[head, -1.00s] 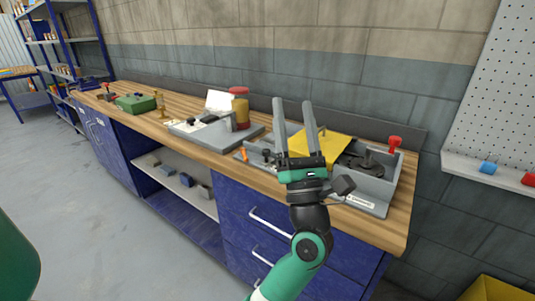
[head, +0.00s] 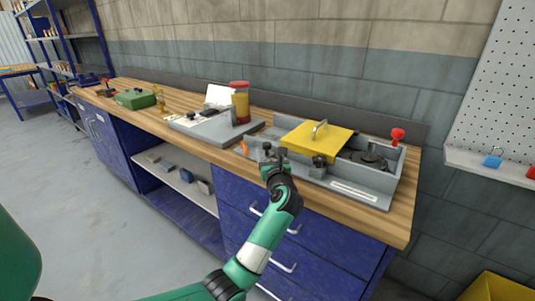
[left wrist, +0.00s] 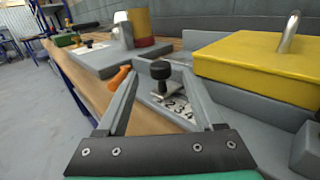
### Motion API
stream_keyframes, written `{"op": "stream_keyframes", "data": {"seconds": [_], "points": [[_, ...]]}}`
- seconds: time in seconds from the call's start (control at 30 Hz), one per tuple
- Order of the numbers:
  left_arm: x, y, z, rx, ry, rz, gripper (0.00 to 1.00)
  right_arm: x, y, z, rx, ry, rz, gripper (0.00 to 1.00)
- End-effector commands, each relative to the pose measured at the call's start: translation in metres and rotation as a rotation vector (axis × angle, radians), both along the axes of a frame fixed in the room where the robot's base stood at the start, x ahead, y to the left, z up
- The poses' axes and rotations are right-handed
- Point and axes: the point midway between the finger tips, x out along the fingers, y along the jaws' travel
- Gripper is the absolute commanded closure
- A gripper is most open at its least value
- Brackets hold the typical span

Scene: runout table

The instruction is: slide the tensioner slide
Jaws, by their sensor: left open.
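The tensioner slide appears to be the small grey piece with a black knob (left wrist: 161,70) in the left wrist view. It stands by a white scale plate (left wrist: 180,107) with printed numbers, inside the grey housing (head: 362,198). My left gripper (left wrist: 160,78) is open, with one finger on each side of the knob and gaps showing. Whether the fingers are level with the knob I cannot tell. In the head view the left gripper (head: 273,157) is at the housing's left end and hides part of the slide area. My right gripper is not in view.
A yellow cover (head: 317,140) with a metal handle lies on the housing. An orange peg (left wrist: 119,76) stands left of the slide. A red knob (head: 398,135) is at the housing's right. A grey plate (head: 205,130) and a red-and-amber cylinder (head: 240,105) stand further left.

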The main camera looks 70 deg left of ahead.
Motion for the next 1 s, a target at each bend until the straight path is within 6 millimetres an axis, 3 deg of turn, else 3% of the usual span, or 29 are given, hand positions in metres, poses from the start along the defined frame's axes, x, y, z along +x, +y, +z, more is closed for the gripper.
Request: {"op": "stream_keyframes", "data": {"seconds": [0.03, 0.2, 0.5, 0.87, 0.9, 1.0], "points": [[0.001, 0.010, -0.003, 0.001, -0.001, 0.002, 0.31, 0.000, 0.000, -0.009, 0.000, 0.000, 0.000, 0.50], [0.004, 0.029, -0.001, 0.001, 0.000, 0.001, 0.31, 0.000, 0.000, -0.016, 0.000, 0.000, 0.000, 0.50], [0.005, 0.033, 0.001, 0.000, 0.000, -0.001, 0.31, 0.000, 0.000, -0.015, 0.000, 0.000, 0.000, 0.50], [0.005, 0.033, 0.000, 0.000, 0.000, -0.001, 0.96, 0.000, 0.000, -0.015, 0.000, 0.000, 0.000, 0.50], [0.005, 0.033, 0.000, 0.001, 0.000, -0.001, 1.00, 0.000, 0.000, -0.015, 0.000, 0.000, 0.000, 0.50], [0.005, 0.033, 0.000, 0.001, 0.000, -0.001, 1.00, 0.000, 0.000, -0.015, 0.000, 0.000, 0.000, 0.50]]}}
